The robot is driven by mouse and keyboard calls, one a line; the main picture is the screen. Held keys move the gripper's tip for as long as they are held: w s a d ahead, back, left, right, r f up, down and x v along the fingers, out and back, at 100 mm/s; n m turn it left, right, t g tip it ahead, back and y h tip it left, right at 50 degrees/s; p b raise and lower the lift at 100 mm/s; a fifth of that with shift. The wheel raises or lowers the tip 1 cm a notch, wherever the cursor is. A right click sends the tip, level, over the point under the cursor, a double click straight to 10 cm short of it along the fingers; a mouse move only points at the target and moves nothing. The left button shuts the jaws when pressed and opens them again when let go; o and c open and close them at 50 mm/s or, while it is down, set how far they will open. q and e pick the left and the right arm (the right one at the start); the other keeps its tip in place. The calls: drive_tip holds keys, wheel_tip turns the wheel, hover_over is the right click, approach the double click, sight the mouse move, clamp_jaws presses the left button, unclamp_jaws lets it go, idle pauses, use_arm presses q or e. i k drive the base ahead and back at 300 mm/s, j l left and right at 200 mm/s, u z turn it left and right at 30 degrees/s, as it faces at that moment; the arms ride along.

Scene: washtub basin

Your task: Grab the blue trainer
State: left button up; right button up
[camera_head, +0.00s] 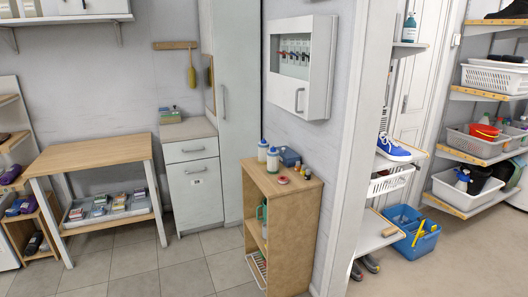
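The blue trainer (392,149) has a white sole and stands on a narrow shelf right of the middle, beside the door frame. Its toe points to the right and toward me. The shelf post partly hides its heel side. Neither of my grippers is in view.
Below the trainer are a white basket (391,181), a lower shelf (366,235) and a blue caddy (414,243) on the floor. Shelves with baskets (467,187) stand at the right. A wooden stand (286,186) is left of the wall edge. The tiled floor (190,262) is clear.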

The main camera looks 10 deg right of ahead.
sight(386, 146)
drive_tip(key=i+l, duration=0.3)
drive_tip(key=i+l+u, duration=0.15)
drive_tip(key=i+l, duration=0.2)
drive_tip(key=l, duration=0.15)
drive_tip(key=i+l, duration=0.3)
drive_tip(key=i+l+u, duration=0.1)
drive_tip(key=i+l, duration=0.2)
drive_tip(key=l, duration=0.25)
